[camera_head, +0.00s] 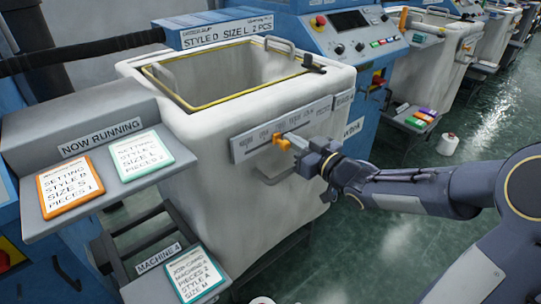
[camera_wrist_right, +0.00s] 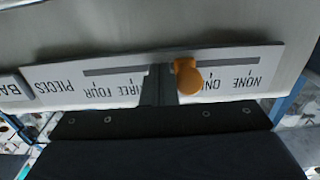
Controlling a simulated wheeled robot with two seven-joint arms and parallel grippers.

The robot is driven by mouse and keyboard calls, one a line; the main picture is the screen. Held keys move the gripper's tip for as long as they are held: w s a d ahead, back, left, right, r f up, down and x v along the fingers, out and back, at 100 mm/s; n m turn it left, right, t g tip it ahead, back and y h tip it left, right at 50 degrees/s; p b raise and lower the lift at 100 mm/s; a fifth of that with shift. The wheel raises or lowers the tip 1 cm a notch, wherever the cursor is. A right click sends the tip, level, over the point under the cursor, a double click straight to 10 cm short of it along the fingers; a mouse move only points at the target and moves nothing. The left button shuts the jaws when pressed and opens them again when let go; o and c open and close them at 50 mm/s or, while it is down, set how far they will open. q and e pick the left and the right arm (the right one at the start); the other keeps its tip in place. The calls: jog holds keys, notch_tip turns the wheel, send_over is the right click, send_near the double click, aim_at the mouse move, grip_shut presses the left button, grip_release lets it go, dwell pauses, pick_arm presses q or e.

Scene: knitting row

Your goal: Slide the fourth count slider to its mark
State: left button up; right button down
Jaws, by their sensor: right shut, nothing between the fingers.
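The count slider's orange knob (camera_head: 281,142) sits on a grey slotted plate (camera_head: 246,146) on the front of a white bin (camera_head: 190,160). In the right wrist view the plate appears upside down. There the knob (camera_wrist_right: 187,76) stands between the ONE label and the dark fingers, which hide the label before THREE. My right gripper (camera_head: 297,143) is shut and empty, its tips right beside the knob on the THREE side. I cannot tell whether they touch it. My left gripper is not in view.
A NOW RUNNING shelf (camera_head: 135,100) at left holds an orange-framed card (camera_head: 70,187) and a teal-framed card (camera_head: 141,153). A job card (camera_head: 197,272) lies below by a MACHINE 4 label. The bin's handle (camera_head: 285,174) is just under the plate. Open floor lies to the right.

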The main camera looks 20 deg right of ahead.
jog(key=shift+s+a+b, duration=0.3)
jog(key=shift+a+b, duration=0.05)
jog(key=shift+a, duration=0.3)
jog(key=shift+s+a+b, duration=0.25)
jog(key=shift+a+b, duration=0.1)
jog(key=shift+a, duration=0.3)
jog(key=shift+w+d, duration=0.1)
jog(key=shift+d, duration=0.05)
jog(key=shift+w+d+p, duration=0.15)
jog(key=shift+d+p, duration=0.2)
jog(key=shift+d, duration=0.1)
jog(key=p+v, duration=0.2)
jog(key=v, duration=0.6)
